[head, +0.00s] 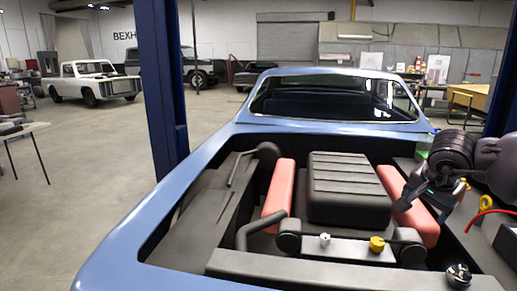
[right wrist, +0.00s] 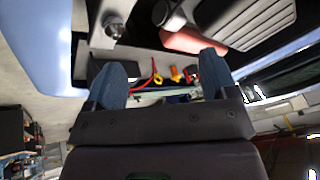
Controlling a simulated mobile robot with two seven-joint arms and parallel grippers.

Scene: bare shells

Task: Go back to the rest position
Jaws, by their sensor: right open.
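My right gripper (head: 436,198) is at the right side of the head view, over the right edge of a blue car's open engine bay. In the right wrist view its two blue-grey fingers (right wrist: 163,78) stand wide apart with nothing held between them. A red cable (right wrist: 155,78) and a yellow part (right wrist: 175,74) show beyond the gap between the fingers. My left gripper is not in view.
The blue car body (head: 125,235) surrounds a bay with a black ribbed engine cover (head: 348,180), red blocks (head: 280,187) and a yellow cap (head: 377,244). A blue post (head: 163,90) rises at left. A red cable (head: 490,214) lies at right. Open floor (head: 90,180) extends left.

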